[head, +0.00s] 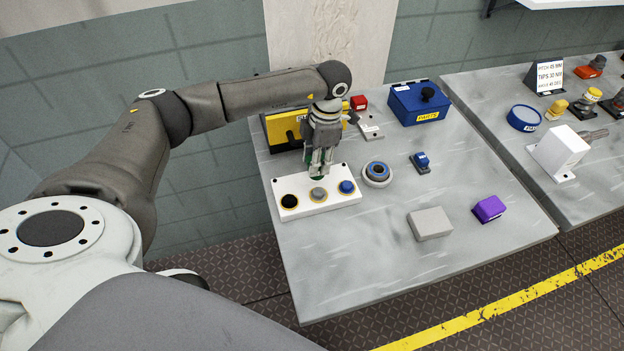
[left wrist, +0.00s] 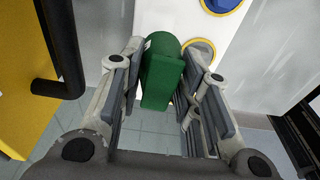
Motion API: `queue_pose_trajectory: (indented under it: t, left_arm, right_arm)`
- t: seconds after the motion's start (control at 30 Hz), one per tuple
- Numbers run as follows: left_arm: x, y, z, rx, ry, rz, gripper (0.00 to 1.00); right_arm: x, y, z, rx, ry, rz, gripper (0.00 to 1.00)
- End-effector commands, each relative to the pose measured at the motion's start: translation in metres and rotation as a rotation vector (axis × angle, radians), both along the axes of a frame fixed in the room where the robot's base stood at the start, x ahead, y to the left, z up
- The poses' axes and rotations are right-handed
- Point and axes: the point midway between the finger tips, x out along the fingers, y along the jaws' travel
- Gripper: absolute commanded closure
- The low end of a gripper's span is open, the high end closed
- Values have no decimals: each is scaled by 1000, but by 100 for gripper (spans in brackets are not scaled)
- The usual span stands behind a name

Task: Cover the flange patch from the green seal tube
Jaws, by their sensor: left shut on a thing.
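My left gripper (head: 320,168) points down over a white block (head: 338,202) with three round spots: black, grey and blue. It is shut on the green seal tube (left wrist: 162,75), which lies between its fingers in the left wrist view; in the head view only a bit of green shows below the fingertips. The tube is close to the grey spot (head: 318,194); I cannot tell if they touch. No patch is labelled, so I cannot tell which is the flange patch. My right gripper is not in view.
A yellow box (head: 283,127) with a dark handle stands behind the block. A blue box (head: 419,102), a small blue part (head: 421,162), a grey block (head: 430,223) and a purple block (head: 488,209) stand on the grey table (head: 350,270). The table's front is clear.

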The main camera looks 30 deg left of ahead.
Motion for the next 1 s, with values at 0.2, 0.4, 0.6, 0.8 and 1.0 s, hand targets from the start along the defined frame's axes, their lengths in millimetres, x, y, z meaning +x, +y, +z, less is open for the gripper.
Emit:
queue_pose_trajectory:
  t: [0.2, 0.4, 0.6, 0.8, 1.0]
  left_arm:
    - [0, 0, -11, 0, 0, 0, 88]
    - [0, 0, -14, 0, 0, 0, 62]
    - [0, 0, -14, 0, 0, 0, 44]
    - [0, 0, -14, 0, 0, 0, 46]
    - [0, 0, -14, 0, 0, 0, 54]
  right_arm:
    - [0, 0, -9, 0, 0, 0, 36]
    - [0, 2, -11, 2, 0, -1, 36]
    - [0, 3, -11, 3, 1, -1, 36]
    - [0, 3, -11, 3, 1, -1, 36]
    - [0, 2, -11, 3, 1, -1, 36]
